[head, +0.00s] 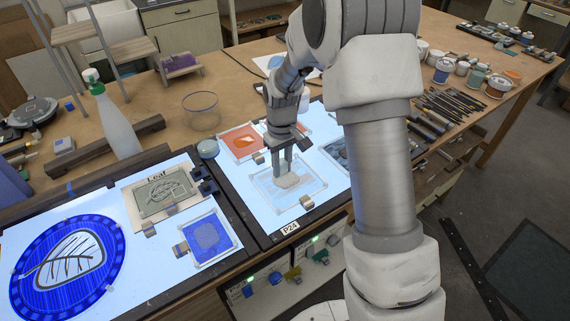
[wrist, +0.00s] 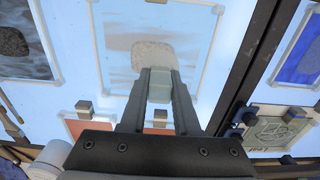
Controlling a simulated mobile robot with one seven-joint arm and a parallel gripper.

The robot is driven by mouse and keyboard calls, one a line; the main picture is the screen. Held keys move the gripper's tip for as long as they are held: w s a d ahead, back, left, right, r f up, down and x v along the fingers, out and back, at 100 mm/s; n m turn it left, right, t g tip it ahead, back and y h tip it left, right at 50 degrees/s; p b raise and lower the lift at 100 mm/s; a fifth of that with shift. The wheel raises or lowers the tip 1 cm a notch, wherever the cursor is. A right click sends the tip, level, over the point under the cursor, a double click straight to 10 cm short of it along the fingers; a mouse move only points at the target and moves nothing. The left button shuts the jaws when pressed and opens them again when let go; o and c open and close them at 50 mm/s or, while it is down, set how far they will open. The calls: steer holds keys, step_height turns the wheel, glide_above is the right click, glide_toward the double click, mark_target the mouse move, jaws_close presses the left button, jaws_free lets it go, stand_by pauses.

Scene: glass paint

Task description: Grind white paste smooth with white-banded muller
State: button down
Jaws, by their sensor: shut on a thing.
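My gripper (head: 285,172) is shut on a pale glass muller (wrist: 160,84), which stands between the fingers in the wrist view. Any white band on it is hidden or too small to tell. Below it is a clear framed slab (head: 264,196) on the light table, also seen in the wrist view (wrist: 108,97). A rounded, grainy, greyish-white patch (wrist: 152,54) lies at the fingertips. I cannot tell whether it is the paste or the muller's foot. Faint whitish streaks of paste (wrist: 125,35) spread around it on the slab.
An orange slab (head: 238,143) lies behind, a blue slab (head: 207,236) to the left, and a dark-piece slab (head: 338,150) to the right. A leaf plate (head: 160,196), a spray bottle (head: 115,125) and a glass jar (head: 202,112) stand left. Brushes (head: 450,104) and paint jars (head: 497,86) lie right.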

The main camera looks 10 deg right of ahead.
steer(key=shift+s+a, duration=0.25)
steer(key=shift+s, duration=0.6)
steer(key=shift+s+d, duration=0.3)
steer(key=shift+d, duration=0.55)
steer(key=shift+w+d, duration=0.25)
steer(key=shift+d, duration=0.25)
steer(key=shift+w+d, duration=0.25)
steer(key=shift+d, duration=0.25)
steer(key=shift+w+d, duration=0.2)
steer(key=shift+w, duration=0.55)
steer(key=shift+r, duration=0.1)
step_height(320, 180, up, 5)
steer(key=p, duration=0.3)
